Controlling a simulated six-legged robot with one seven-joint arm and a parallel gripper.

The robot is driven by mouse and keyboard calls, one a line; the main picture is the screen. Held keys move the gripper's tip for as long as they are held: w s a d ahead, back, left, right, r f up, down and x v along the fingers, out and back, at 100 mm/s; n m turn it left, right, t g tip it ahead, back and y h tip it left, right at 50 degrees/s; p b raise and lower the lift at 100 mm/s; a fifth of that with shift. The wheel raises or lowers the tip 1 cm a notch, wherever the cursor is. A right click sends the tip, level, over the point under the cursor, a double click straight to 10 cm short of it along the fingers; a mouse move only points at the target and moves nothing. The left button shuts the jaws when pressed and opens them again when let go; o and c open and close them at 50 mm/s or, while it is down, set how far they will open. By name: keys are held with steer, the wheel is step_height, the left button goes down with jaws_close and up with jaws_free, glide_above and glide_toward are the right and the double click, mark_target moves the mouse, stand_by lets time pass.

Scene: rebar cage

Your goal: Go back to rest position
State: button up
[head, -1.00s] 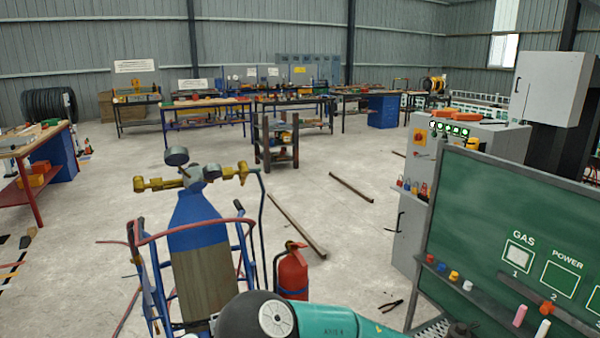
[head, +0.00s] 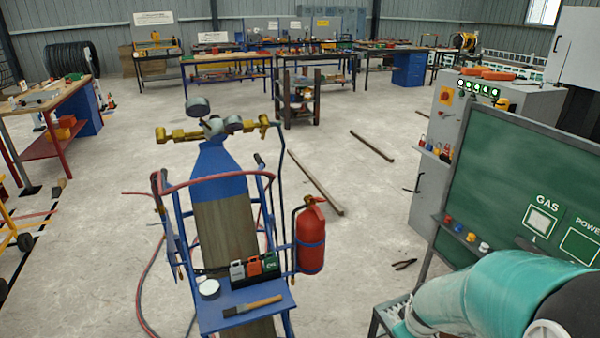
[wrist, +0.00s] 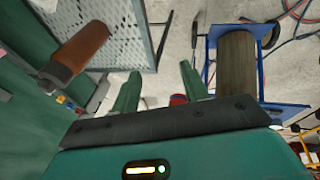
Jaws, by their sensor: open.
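My gripper (wrist: 160,92) shows in the wrist view with its two green fingers apart and nothing between them. It points down over the floor, between a perforated metal surface at the upper left and the blue cart at the right. In the head view my teal arm fills the lower right corner, in front of the green board (head: 515,185), and the gripper itself is not visible there.
A blue cart (head: 245,298) with a gas cylinder (head: 225,215) and a red fire extinguisher (head: 310,240) stands front centre. Pliers (head: 403,264) and long bars (head: 316,183) lie on the floor. A grey cabinet (head: 425,155) stands right. The floor beyond the cart is mostly open.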

steer(key=s+a+r+m, duration=0.1)
steer(key=s+a+r, duration=0.2)
steer(key=r, duration=0.3)
steer(key=s+a+r+m+t+y, duration=0.1)
steer(key=s+a+r+m, duration=0.1)
steer(key=a+r, duration=0.3)
steer(key=s+a+r+m+t, duration=0.1)
steer(key=s+a+r, duration=0.3)
steer(key=r, duration=0.5)
steer(key=shift+a+y, duration=0.4)
steer(key=shift+a, duration=0.2)
steer(key=shift+s, duration=0.1)
steer(key=shift+c, duration=0.3)
steer(key=shift+c, duration=0.7)
steer(key=shift+d+m, duration=0.1)
steer(key=shift+m, duration=0.2)
